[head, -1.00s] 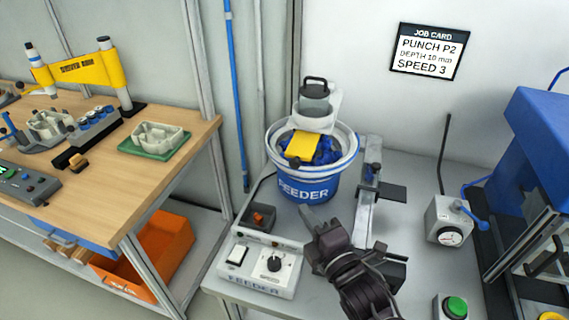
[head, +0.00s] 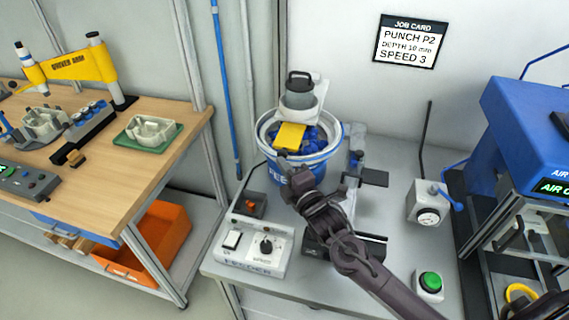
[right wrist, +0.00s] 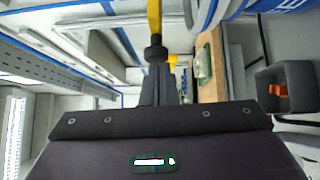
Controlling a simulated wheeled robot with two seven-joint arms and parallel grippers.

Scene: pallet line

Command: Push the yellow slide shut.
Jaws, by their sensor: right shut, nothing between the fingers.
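The yellow slide (head: 290,136) is a flat plate that juts out toward me from under the grey-lidded hopper (head: 300,92), over the blue parts in the feeder bowl. My right gripper (head: 284,163) is shut and empty, with its fingertips just in front of and below the slide's near end. In the right wrist view my closed fingers (right wrist: 157,85) point up the picture toward a narrow yellow strip (right wrist: 154,18), which looks like the slide edge-on. I cannot tell whether they touch. My left gripper is not in view.
The white-rimmed blue feeder bowl (head: 334,150) surrounds the slide. The feeder control box (head: 254,246) stands in front, with a small box with an orange switch (head: 250,204) behind it. A rail with a dark plate (head: 374,177) stands right of the bowl. A blue press (head: 530,120) is far right.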

